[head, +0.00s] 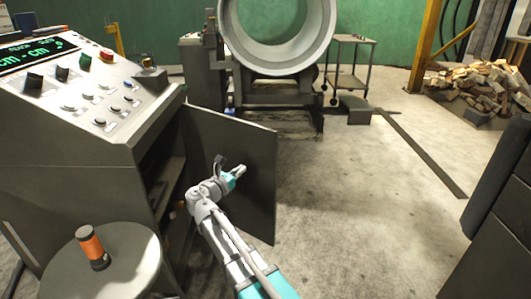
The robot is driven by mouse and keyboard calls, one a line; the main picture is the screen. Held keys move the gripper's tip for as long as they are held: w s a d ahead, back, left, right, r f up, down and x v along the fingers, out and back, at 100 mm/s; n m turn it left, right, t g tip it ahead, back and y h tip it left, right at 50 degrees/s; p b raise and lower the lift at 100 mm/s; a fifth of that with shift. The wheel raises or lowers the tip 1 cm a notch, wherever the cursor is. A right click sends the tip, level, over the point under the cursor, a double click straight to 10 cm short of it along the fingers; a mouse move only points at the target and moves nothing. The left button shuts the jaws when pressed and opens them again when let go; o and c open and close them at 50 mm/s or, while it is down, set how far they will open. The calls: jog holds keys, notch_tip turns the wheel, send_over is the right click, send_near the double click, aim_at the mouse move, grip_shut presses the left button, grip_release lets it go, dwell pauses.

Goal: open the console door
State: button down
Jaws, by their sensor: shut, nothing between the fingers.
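The console (60,170) is a grey cabinet at the left with a sloped control panel on top. Its dark grey door (245,190) stands swung well out from the cabinet's right side, and a dark inside with shelves (168,185) shows behind it. My gripper (241,171) is in front of the door's inner face, near the middle of the panel. Its fingers are shut and empty. I cannot tell whether the fingertips touch the door.
A round stool (135,262) with an orange spool (92,247) stands front left, close to the cabinet. A dark object (500,190) stands at the right edge. A large metal ring (325,40) and a trolley (348,80) are behind. Concrete floor right of the door is clear.

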aim_at(267, 149)
jog(key=x, duration=1.4)
jog(key=shift+d, duration=0.1)
jog(key=shift+w, duration=0.15)
dwell(0.4)
